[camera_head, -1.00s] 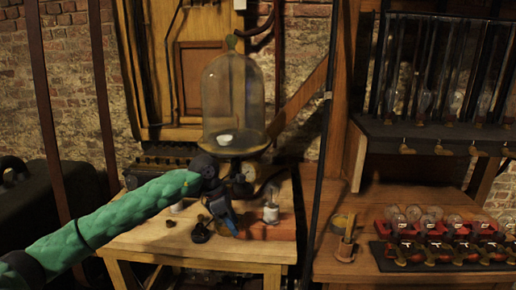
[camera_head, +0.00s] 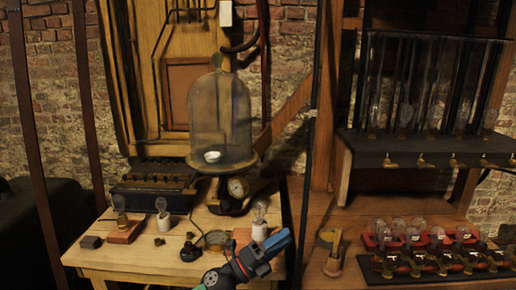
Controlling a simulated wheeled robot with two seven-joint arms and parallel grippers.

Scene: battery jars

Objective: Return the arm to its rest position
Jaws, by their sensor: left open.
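My left gripper (camera_head: 277,242) is at the bottom centre, in front of the small wooden table's front right edge. Its blue fingers point up and to the right. It is open, with nothing seen between the fingers. Most of my left arm is below the picture; only a bit of its green sleeve shows. A bulb in a white socket (camera_head: 259,232) stands just behind the gripper on the table, apart from it as far as I can tell. My right gripper is not in view.
The small table (camera_head: 130,262) holds a glass bell jar (camera_head: 220,115) on a stand with a gauge, a bulb on a wooden block (camera_head: 125,232) and another white socket (camera_head: 163,224). A dark pole stands right of it. The right bench (camera_head: 345,275) carries red racks of bulbs.

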